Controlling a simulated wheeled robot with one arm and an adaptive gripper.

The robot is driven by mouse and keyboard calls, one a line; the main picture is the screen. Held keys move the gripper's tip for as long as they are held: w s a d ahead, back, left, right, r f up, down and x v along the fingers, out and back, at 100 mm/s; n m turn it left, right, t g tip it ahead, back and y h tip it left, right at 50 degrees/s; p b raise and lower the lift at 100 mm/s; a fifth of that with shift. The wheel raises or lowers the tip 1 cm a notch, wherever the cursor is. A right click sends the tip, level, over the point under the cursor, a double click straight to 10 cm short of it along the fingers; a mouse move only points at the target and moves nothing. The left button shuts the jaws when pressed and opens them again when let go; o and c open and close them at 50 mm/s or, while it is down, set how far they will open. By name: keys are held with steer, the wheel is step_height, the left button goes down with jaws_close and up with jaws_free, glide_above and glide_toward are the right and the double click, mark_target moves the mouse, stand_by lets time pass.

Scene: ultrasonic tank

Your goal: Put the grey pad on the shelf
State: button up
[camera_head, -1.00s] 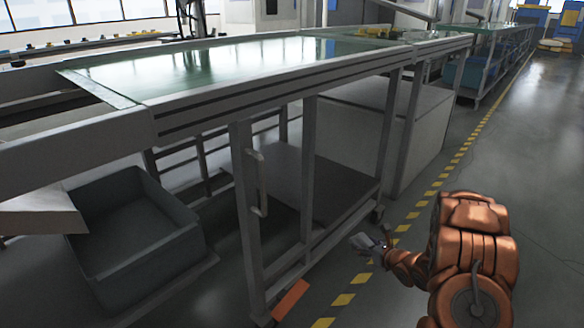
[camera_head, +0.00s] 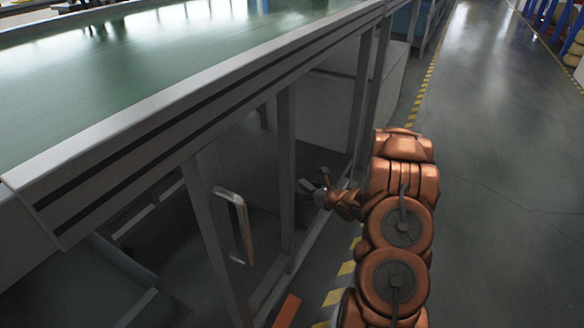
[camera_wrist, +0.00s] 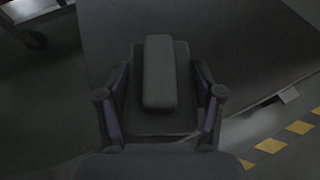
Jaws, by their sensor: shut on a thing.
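The grey pad (camera_wrist: 160,72) is a rounded, oblong dark piece in the wrist view. It lies between the two fingers of my gripper (camera_wrist: 160,108), which is shut on it. In the head view my gripper (camera_head: 318,192) is low beside the workbench frame, with the pad (camera_head: 306,186) small at its tip. The shelf (camera_wrist: 240,45) is the broad dark board under the bench, and it shows behind and below the pad in the wrist view. I cannot tell whether the pad touches the shelf.
The green-topped bench (camera_head: 150,75) stands above the shelf. Its grey legs (camera_head: 287,150) and a metal handle (camera_head: 236,222) are left of my gripper. A yellow-dashed line (camera_head: 346,268) runs along the floor. The aisle (camera_head: 490,150) at right is clear.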

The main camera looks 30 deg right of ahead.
steer(key=shift+w+d+r+p, duration=0.2)
steer(key=shift+w+p, duration=0.1)
steer(key=shift+w, duration=0.15)
steer(key=shift+w+d+f+p, duration=0.3)
steer(key=shift+w+d+f, duration=0.1)
steer(key=shift+d+f, duration=0.15)
steer(key=b, duration=0.2)
glide_above(307, 178)
steer(key=shift+s+a+f, duration=0.1)
steer(key=shift+s+f, duration=0.05)
steer(key=shift+f, duration=0.35)
steer(key=shift+f+b, duration=0.75)
steer(key=shift+f, duration=0.95)
steer(key=shift+f, duration=0.15)
steer(key=o, duration=1.1)
steer(key=shift+o, duration=0.2)
